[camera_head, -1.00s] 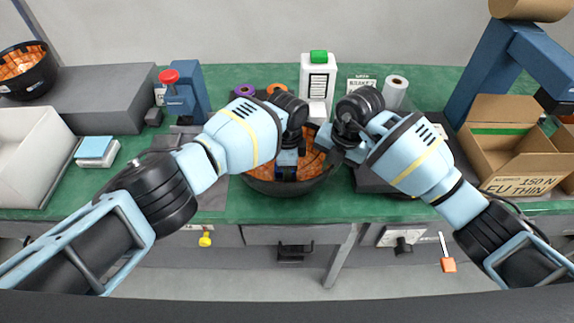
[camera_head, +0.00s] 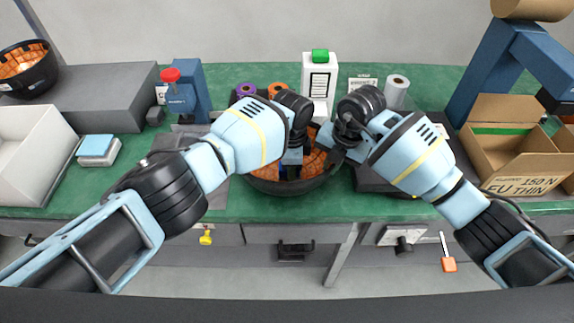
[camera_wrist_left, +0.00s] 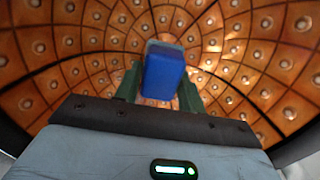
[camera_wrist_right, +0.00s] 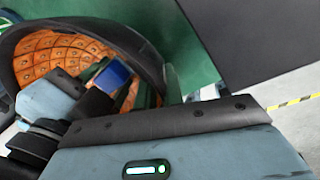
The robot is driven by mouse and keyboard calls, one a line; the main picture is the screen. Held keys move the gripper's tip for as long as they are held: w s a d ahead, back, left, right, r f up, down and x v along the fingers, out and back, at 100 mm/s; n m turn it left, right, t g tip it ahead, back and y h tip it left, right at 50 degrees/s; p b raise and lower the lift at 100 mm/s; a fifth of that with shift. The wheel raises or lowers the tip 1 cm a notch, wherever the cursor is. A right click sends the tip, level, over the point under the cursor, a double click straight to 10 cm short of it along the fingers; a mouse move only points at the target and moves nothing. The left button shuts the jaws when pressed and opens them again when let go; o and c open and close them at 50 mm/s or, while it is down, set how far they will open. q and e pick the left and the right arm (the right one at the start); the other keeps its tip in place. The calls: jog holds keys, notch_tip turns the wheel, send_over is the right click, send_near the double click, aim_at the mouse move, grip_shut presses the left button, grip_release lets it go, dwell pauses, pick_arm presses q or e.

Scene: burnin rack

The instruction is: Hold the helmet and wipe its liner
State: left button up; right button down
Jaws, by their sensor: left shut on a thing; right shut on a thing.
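The helmet (camera_head: 268,185) lies open side up at the middle of the bench, a black shell with an orange studded liner (camera_wrist_left: 90,50). My left gripper (camera_wrist_left: 160,85) reaches down into it, shut on a blue block (camera_wrist_left: 164,76) between its dark green fingers. The block is over the liner; whether it touches cannot be told. It also shows in the right wrist view (camera_wrist_right: 113,73). My right gripper (camera_wrist_right: 160,90) is shut on the helmet's right rim, its fingertips partly hidden. My wrists cover much of the helmet in the head view.
A second helmet (camera_head: 30,78) sits on a grey block at the left. A white bin (camera_head: 30,165), a small blue-topped box (camera_head: 97,148) and a red-knobbed blue stand (camera_head: 185,95) are at left.

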pick_arm(q)
jog(key=shift+s+a+f, duration=0.1)
jog(key=shift+s+f, duration=0.05)
jog(key=shift+f, duration=0.1)
jog(key=shift+a, duration=0.9)
jog(key=shift+d+r, duration=0.1)
jog(key=shift+d+r, duration=0.15)
jog(key=shift+d, duration=0.8)
jog(key=shift+a, duration=0.1)
jog(key=shift+a, duration=0.9)
jog(key=shift+d, duration=0.1)
jog(key=shift+d, duration=0.95)
